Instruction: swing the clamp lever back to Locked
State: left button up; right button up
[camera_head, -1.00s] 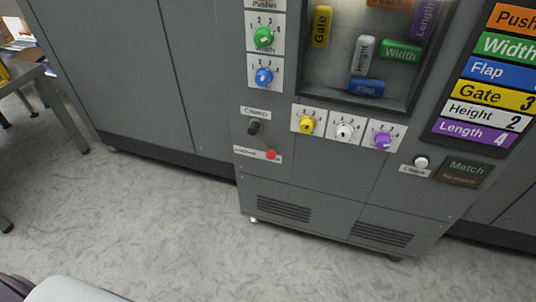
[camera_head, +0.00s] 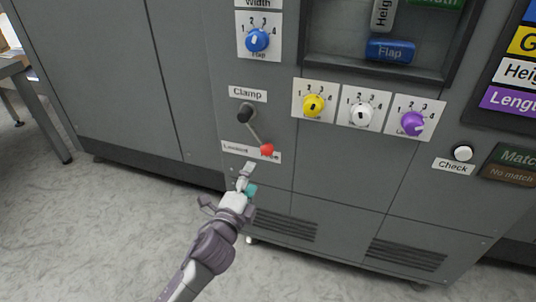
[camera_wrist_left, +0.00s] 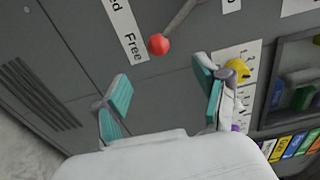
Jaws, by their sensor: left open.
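The clamp lever (camera_head: 254,131) is a thin rod on a dark pivot under the "Clamp" label, with a red ball at its lower right end. The red ball (camera_head: 267,150) lies by the "Free" end of the label strip (camera_head: 236,149). In the left wrist view the red ball (camera_wrist_left: 159,44) is just beyond my left gripper (camera_wrist_left: 160,98), beside the word "Free". My left gripper also shows in the head view (camera_head: 247,178), below the ball and apart from it. It is open, with nothing between its teal-padded fingers. My right gripper is in neither view.
Yellow, white and purple knobs (camera_head: 362,113) sit right of the lever, with a blue knob (camera_head: 257,40) above. A white Check button (camera_head: 463,153) and a match panel (camera_head: 510,165) are farther right. A recessed window (camera_head: 385,50) is above.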

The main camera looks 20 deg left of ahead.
aim_at(265, 152)
pick_arm(q)
jog(key=w+b, duration=0.1)
jog(key=w, duration=0.7)
jog(key=shift+d, duration=0.1)
jog(key=w, duration=0.3)
jog(key=shift+w+b, duration=0.1)
jog(key=shift+b, duration=0.3)
jog(key=shift+w+d+f, duration=0.1)
jog(key=shift+w, duration=1.05)
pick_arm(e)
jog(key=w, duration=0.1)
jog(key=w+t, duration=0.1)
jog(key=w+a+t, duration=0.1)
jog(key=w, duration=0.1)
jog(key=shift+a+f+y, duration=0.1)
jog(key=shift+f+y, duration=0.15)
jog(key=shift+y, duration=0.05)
